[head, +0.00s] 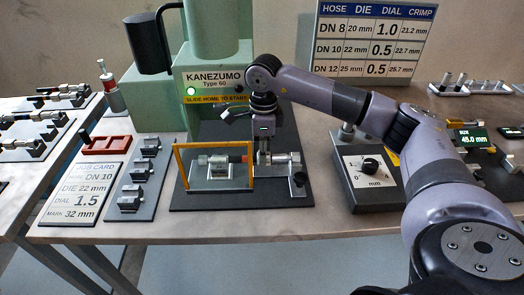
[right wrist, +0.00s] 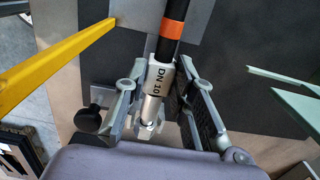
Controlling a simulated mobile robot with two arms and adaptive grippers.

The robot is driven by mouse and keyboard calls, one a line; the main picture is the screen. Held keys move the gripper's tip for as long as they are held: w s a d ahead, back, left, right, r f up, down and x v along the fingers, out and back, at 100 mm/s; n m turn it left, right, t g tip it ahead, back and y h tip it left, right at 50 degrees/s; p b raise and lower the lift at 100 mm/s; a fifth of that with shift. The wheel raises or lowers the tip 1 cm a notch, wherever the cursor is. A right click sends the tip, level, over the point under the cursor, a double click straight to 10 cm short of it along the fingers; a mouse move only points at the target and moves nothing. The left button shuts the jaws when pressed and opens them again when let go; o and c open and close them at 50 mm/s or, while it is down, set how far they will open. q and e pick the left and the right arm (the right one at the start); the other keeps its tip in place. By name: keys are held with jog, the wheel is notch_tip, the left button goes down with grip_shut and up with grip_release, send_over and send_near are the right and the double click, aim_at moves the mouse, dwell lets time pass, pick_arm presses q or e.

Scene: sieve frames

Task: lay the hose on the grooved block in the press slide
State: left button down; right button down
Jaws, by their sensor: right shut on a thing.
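The hose (head: 244,158) is black with an orange band and silver end fittings. It lies crosswise at the press. My right gripper (head: 264,156) points down and is shut on its right part; in the right wrist view the gripper (right wrist: 166,88) has its fingers on either side of the silver ferrule (right wrist: 159,80) marked DN 10. The grooved block (head: 220,173) is under the hose's left part, behind the yellow frame (head: 180,171). I cannot tell whether hose and block touch. My left gripper is not in view.
The green press (head: 205,100) stands behind. A job card (head: 82,190) and a grey rack of blocks (head: 138,176) are at left. A dial box (head: 370,178) is at right. The table's front strip is clear.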

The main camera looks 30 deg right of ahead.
jog(key=shift+f, duration=0.1)
jog(key=c, duration=1.2)
grip_release()
jog(key=shift+c, duration=0.2)
notch_tip(320, 180, up, 12)
jog(key=shift+d, duration=0.1)
